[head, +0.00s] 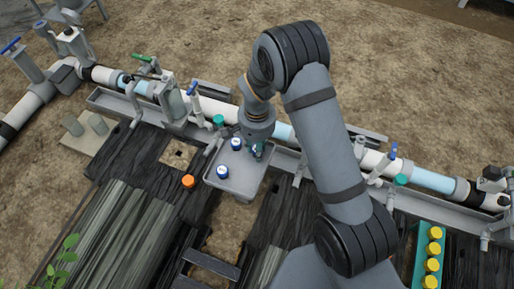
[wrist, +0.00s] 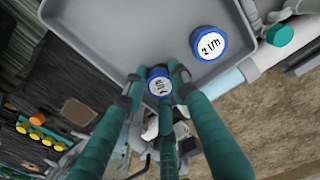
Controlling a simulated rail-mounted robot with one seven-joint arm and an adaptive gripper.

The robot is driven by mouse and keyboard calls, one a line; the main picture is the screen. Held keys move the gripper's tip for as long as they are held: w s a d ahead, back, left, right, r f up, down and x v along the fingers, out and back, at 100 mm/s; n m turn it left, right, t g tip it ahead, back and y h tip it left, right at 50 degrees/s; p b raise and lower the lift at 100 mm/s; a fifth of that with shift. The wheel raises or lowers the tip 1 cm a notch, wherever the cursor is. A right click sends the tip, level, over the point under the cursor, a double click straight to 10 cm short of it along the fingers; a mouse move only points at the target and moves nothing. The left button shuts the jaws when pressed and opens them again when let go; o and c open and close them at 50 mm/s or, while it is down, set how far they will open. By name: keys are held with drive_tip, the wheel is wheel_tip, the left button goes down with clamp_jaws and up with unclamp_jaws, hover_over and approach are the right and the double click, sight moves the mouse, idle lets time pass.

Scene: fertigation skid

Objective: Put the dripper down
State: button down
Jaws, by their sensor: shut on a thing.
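My gripper (head: 257,155) is over the right part of a grey tray (head: 226,184). Its teal fingers (wrist: 160,76) are shut on a blue dripper (wrist: 159,86) with a white label, too small to read surely. The held dripper is at the tray's edge in the wrist view; whether it touches the tray floor I cannot tell. Another blue dripper, labelled "2 l/h" (wrist: 209,43), stands in the tray. In the head view two blue-and-white drippers are free of the gripper, one at the tray's back (head: 236,144) and one at its left front (head: 222,171).
The white pipe line (head: 200,103) with valves runs behind the tray. A teal cap (head: 218,120) stands by the pipe. An orange cap (head: 188,181) lies left of the tray. A green strip with several yellow caps (head: 433,250) is at the right. The tray's middle is bare.

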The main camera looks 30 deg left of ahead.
drive_tip(key=c, duration=1.4)
unclamp_jaws()
drive_tip(key=shift+f, duration=0.1)
wheel_tip(320, 180, up, 12)
drive_tip(key=p, duration=0.6)
drive_tip(key=shift+r, duration=0.2)
